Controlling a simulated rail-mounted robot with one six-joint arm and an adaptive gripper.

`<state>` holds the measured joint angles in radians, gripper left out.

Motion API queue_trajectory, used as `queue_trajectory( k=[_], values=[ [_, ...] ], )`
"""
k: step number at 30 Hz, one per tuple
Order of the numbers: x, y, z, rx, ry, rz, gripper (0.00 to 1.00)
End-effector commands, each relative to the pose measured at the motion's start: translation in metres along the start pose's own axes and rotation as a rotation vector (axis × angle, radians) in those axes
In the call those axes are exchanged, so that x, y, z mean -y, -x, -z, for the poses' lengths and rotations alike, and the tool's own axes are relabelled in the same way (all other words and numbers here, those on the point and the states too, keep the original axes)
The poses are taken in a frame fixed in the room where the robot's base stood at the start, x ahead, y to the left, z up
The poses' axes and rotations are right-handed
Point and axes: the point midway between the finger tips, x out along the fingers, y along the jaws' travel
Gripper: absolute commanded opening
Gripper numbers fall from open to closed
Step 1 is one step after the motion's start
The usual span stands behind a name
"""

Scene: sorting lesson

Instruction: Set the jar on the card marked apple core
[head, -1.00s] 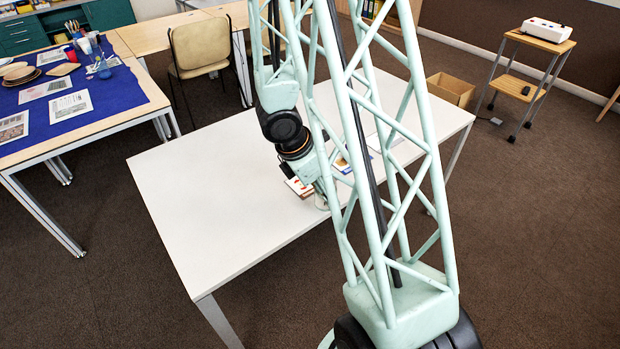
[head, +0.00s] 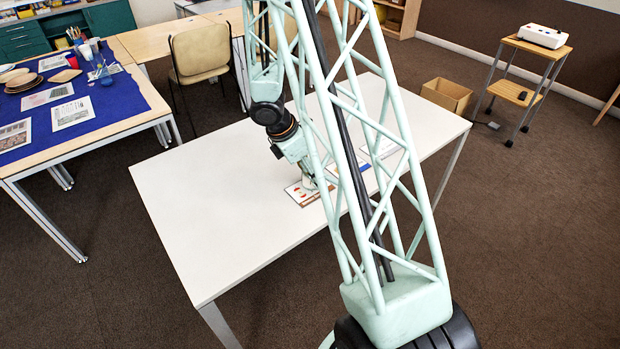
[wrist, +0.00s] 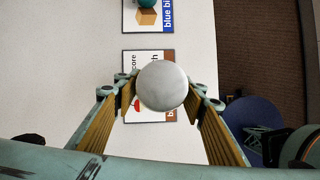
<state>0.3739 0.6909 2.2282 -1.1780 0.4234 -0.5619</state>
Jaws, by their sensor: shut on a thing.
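The jar shows its round pale grey lid (wrist: 163,85) between my fingers in the wrist view. My gripper (wrist: 160,100) is shut on the jar, one finger on each side. Behind the jar lies a white card (wrist: 132,64) with "core" at its left edge, a bit of red picture and a brown strip; the lid hides its middle. In the head view my gripper (head: 309,181) is at this card (head: 297,195) on the white table. I cannot tell whether the jar's base touches the card.
Another pale card (head: 384,147) lies farther back on the white table (head: 205,210). The table's left part is clear.

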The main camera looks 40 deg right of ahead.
Motion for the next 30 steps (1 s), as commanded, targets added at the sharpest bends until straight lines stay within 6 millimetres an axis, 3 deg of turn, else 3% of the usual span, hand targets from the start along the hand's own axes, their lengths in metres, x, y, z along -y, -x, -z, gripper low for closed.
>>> queue_trajectory(
  k=[6,19,30],
  values=[
    [-0.017,-0.003,-0.003,0.000,0.000,-0.001,0.25],
    [-0.018,-0.005,-0.002,0.000,0.001,0.000,0.25],
    [-0.018,-0.033,0.009,0.000,0.001,0.000,0.25]
  ],
)
